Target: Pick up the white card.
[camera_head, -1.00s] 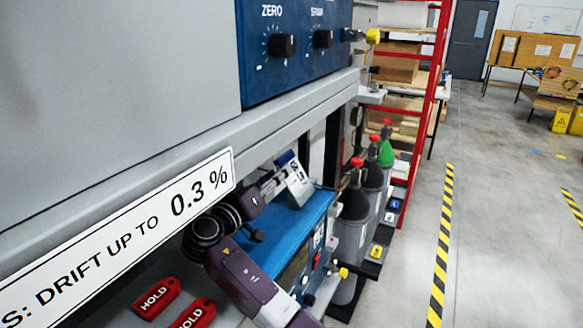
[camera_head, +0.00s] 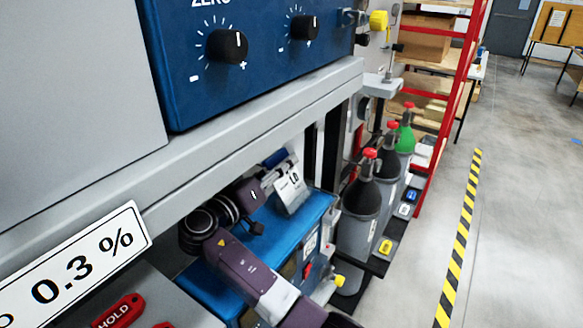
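The white card (camera_head: 291,190) has dark printing and is tilted above the blue top of a low instrument (camera_head: 317,207). My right gripper (camera_head: 279,174) is at the card's upper part, its fingers closed together there, and it appears shut on the card. The fingertips are small and partly hidden by the card. I cannot tell whether the card's lower edge touches the blue top. My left gripper is not in view.
A grey shelf edge (camera_head: 230,137) and a blue panel with knobs (camera_head: 227,46) overhang my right arm. Red HOLD tags (camera_head: 118,312) lie at the lower left. Gas cylinders (camera_head: 361,205) and a red rack (camera_head: 446,110) stand to the right.

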